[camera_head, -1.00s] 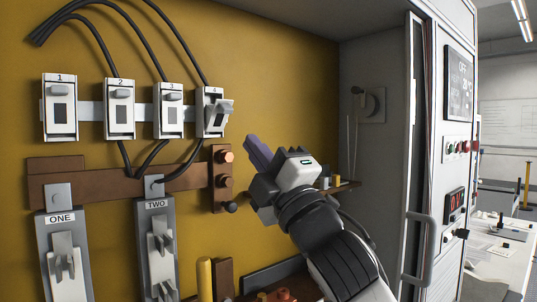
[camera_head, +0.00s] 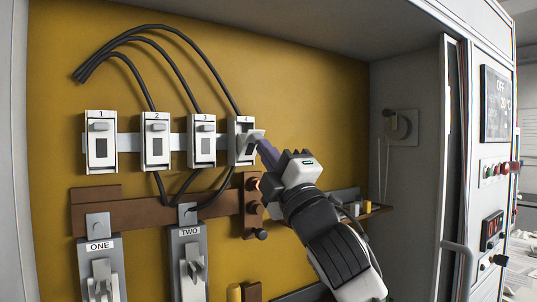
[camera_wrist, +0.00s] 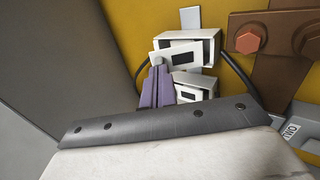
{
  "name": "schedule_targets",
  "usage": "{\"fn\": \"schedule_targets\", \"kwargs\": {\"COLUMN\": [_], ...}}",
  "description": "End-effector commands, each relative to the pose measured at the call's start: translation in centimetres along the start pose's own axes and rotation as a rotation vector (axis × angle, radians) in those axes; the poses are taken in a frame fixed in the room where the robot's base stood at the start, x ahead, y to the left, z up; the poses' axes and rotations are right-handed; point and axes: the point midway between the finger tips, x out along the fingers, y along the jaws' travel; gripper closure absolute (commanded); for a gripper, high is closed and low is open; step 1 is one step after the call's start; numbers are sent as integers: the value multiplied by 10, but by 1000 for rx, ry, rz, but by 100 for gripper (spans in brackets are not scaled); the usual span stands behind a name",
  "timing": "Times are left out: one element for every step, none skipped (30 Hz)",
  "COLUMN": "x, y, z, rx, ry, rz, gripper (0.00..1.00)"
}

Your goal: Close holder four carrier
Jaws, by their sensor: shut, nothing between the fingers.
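Holder four (camera_head: 236,127) is the rightmost of the white holders on the yellow panel.
Holders one (camera_head: 101,142), two (camera_head: 156,141) and three (camera_head: 202,138) stand in a row to the left. Black cables run above and below. A brown bar with copper bolts (camera_head: 252,184) is just below holder four. The cabinet side wall (camera_head: 405,155) is at the right.

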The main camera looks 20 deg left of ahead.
Motion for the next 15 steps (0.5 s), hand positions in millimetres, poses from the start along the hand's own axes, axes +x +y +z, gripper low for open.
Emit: {"fn": "schedule_targets", "kwargs": {"x": [1,1,2,2,2,3,3,3,4,4,4,5,6,7,8], "y": [1,1,2,2,3,3,3,3,4,4,4,5,6,6,7], "z": [0,0,0,0,0,0,0,0,0,0,0,0,0,0,0], "rx": [0,0,0,0,0,0,0,0,0,0,0,-1,-1,-1,-1], "ry": [0,0,0,0,0,0,0,0,0,0,0,0,0,0,0], "rz": [0,0,0,0,0,0,0,0,0,0,0,0,0,0,0], "gripper": [100,100,100,100,100,100,100,100,100,100,100,100,100,100,100]}}
